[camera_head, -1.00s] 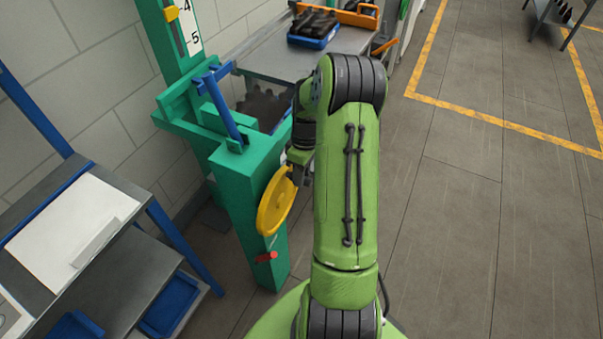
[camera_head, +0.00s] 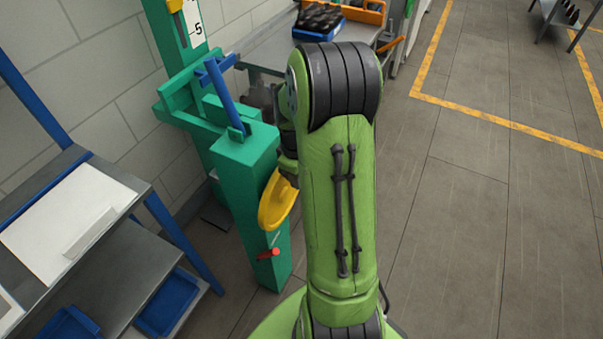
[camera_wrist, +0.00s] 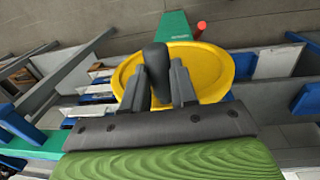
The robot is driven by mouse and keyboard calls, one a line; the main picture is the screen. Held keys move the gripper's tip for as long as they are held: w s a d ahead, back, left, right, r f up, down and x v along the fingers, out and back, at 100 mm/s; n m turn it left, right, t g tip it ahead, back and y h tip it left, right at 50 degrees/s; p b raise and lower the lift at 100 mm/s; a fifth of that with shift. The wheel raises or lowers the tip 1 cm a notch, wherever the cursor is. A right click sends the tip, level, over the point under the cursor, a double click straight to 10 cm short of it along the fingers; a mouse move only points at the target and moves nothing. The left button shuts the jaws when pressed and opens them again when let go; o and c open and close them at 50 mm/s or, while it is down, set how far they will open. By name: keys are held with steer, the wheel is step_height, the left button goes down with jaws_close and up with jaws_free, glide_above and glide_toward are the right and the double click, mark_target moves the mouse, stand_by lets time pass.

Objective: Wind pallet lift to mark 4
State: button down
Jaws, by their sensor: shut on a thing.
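The lift has a green post (camera_head: 245,195) with a yellow handwheel (camera_head: 275,203) on its side. The wheel fills the middle of the wrist view (camera_wrist: 207,75). My gripper (camera_wrist: 160,88) is shut on the wheel's black crank knob (camera_wrist: 157,58), with one finger on each side. My arm hides the gripper and knob in the head view. A yellow pointer (camera_head: 175,6) is at the top edge beside a white scale (camera_head: 196,28). Mark 5 shows on the scale; mark 4 is out of view, so the exact reading cannot be told.
A red peg (camera_head: 268,254) sticks out low on the post. A blue lever-like bar (camera_head: 222,92) rises from the post's top. A grey shelf (camera_head: 110,255) with blue bins stands at left. A bench with a blue crate (camera_head: 318,22) is behind.

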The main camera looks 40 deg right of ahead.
steer(key=shift+a, duration=0.15)
steer(key=c, duration=0.9)
jaws_free()
steer(key=shift+r, duration=0.3)
step_height(320, 180, up, 15)
steer(key=a+p, duration=0.1)
steer(key=p, duration=0.2)
steer(key=shift+s+p, duration=0.25)
steer(key=shift+p, duration=0.05)
steer(key=shift+a, duration=0.1)
